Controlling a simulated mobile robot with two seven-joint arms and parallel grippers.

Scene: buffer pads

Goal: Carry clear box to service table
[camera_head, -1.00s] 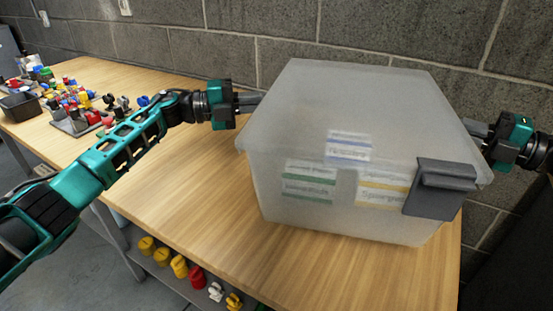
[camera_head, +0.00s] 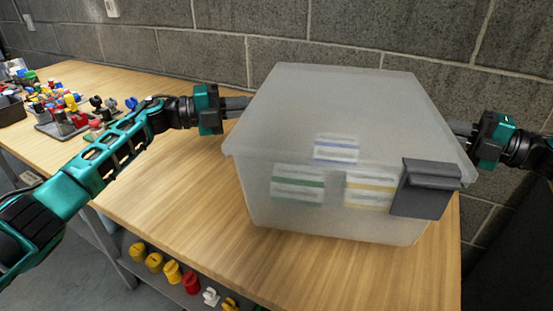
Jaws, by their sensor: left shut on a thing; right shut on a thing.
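The clear box (camera_head: 340,120) is a frosted, lidded bin with a grey latch (camera_head: 426,188) at its front right. Labels with blue, green and yellow stripes show blurred through its front wall. It looks upright, over the right part of the wooden table (camera_head: 185,190); I cannot tell whether its base touches the top. My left gripper (camera_head: 236,103) is shut on the box's left side. My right gripper (camera_head: 468,130) is shut on its right side. The fingertips of both are partly hidden by the box.
Several coloured parts on a grey tray (camera_head: 62,128) and a dark bin (camera_head: 10,110) are at the table's far left. A lower shelf holds several yellow and red pieces (camera_head: 172,272). A block wall (camera_head: 330,40) stands behind. The table's middle is clear.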

